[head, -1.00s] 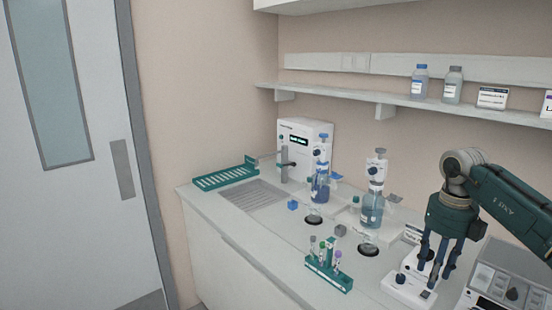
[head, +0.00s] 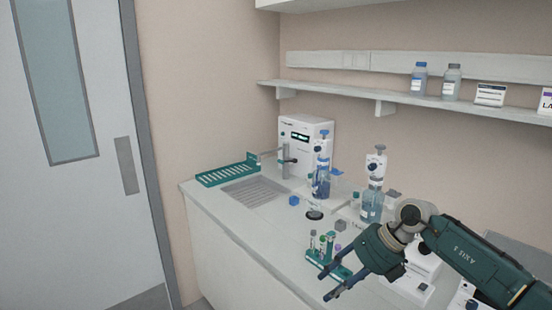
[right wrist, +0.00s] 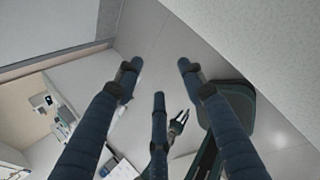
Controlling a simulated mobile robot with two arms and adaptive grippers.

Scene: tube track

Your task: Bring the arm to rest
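My right arm and gripper (head: 328,284) are in the head view, in front of the right part of the counter. The gripper points down and left, beside the green tube rack (head: 318,259) in the picture, and hides part of it. In the right wrist view its fingers (right wrist: 158,76) are spread with nothing between them, and the floor shows beyond. My left gripper is not in the head view. A small dark gripper shape, seemingly my left one (right wrist: 180,122), shows far below in the right wrist view, too small to tell its state.
The counter (head: 222,215) holds a green drying rack (head: 228,172), a white machine (head: 305,140), and bottles with dispensers (head: 321,178) (head: 372,200). A shelf (head: 350,98) with two bottles runs above. The floor left of the counter is clear.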

